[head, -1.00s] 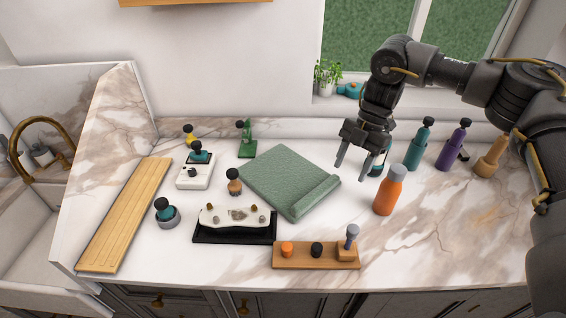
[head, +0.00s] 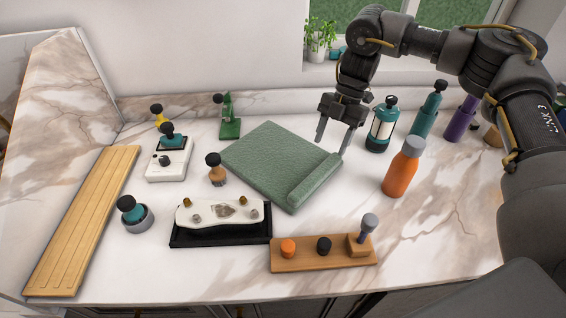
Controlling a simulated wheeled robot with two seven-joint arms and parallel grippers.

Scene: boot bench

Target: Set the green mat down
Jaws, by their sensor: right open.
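The green mat (head: 268,160) lies flat on the marble counter in the middle of the head view. Its right front edge is rolled into a thick tube (head: 315,182). My right gripper (head: 333,146) is open, its fingers pointing down near the mat's right back edge and the rolled end. Nothing shows between the fingers. Whether the fingertips touch the mat or counter I cannot tell. My left gripper is not in view.
An orange bottle (head: 402,172) stands right of the mat, with a lantern (head: 382,128) and teal bottle (head: 425,115) behind. A black tray (head: 220,237) and wooden peg board (head: 322,253) lie in front. A brush (head: 216,172) stands close left. Bare counter shows at front right.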

